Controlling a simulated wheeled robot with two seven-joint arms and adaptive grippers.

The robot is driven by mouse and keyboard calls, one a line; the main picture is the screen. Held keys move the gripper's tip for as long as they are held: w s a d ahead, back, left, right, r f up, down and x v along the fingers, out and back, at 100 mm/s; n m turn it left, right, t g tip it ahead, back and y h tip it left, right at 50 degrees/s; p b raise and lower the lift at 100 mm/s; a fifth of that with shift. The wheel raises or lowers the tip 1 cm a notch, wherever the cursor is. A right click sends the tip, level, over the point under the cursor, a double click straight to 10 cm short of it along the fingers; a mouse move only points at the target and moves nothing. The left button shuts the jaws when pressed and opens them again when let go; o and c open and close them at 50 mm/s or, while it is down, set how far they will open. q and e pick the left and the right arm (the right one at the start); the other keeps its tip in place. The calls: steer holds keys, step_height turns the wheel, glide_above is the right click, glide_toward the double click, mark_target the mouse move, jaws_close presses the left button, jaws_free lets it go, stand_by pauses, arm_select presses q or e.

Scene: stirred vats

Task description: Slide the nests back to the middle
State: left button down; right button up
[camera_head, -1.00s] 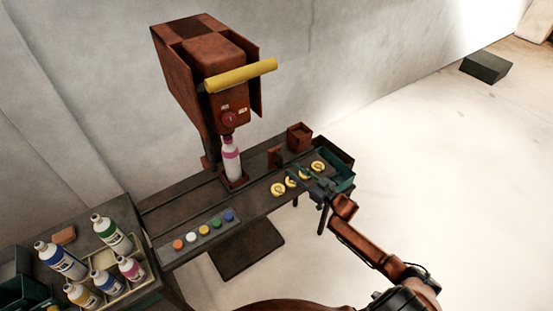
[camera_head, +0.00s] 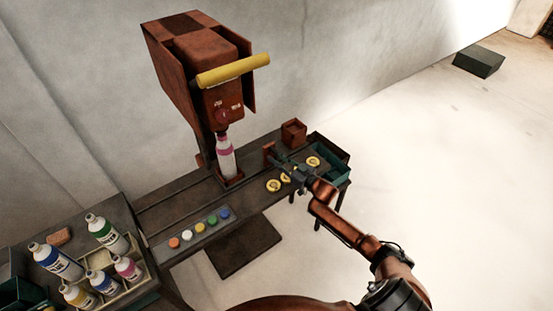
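A bottle with a pink band (camera_head: 226,160) stands upright in a small rust-brown nest (camera_head: 231,183) on the long dark bench (camera_head: 180,198), under the press head. A small upright rust-brown piece (camera_head: 268,151) stands on the bench to the right; I cannot tell whether it is part of a nest. My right gripper (camera_head: 279,161) is over the bench beside this piece, with its tips close to it. Whether they touch is too small to tell, and so is its opening. My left gripper is not in view.
The rust-brown press (camera_head: 222,75) with a yellow bar (camera_head: 233,72) rises behind the bench. Coloured buttons (camera_head: 199,227) line its front left. A crate (camera_head: 139,286) of several bottles stands at lower left. A rusty box (camera_head: 294,133) and green bin (camera_head: 338,168) are at the right end.

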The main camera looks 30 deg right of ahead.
steer(key=c, duration=0.5)
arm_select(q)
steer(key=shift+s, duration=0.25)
arm_select(e)
jaws_close()
steer(key=shift+a, duration=0.1)
